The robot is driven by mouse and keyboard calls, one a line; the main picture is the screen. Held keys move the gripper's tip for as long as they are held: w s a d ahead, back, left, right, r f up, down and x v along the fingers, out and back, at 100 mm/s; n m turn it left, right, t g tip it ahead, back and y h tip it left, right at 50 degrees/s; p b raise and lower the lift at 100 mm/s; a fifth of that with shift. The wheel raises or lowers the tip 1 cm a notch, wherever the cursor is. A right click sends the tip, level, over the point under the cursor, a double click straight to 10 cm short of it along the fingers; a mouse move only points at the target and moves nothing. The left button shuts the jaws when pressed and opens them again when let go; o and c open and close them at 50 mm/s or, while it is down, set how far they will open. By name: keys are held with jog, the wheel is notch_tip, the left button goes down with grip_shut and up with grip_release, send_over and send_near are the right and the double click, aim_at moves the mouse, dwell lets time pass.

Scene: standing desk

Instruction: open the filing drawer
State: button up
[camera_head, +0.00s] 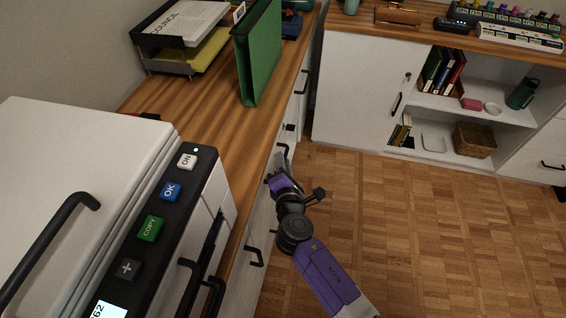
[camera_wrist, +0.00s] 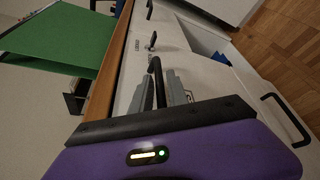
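The white cabinet (camera_head: 262,205) under the wooden desktop has a column of fronts with black handles. In the wrist view, a black drawer handle (camera_wrist: 156,72) stands between the two grey fingers of my gripper (camera_wrist: 162,88), which sit close on either side of it. A small printed label is on the white front beside the handle. In the head view my gripper (camera_head: 279,172) is at the cabinet's front, and my wrist partly hides the handle there. To the right in the wrist view, a dark gap shows a blue item (camera_wrist: 220,58) behind a white edge.
Another black handle (camera_wrist: 286,120) sticks out at the right of the wrist view. A printer (camera_head: 90,190), a green binder (camera_head: 258,55) and a paper tray (camera_head: 185,40) stand on the desktop. A white shelf unit (camera_head: 360,95) is at the back. The parquet floor (camera_head: 430,240) is clear.

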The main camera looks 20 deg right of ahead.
grip_shut()
dwell(1.4)
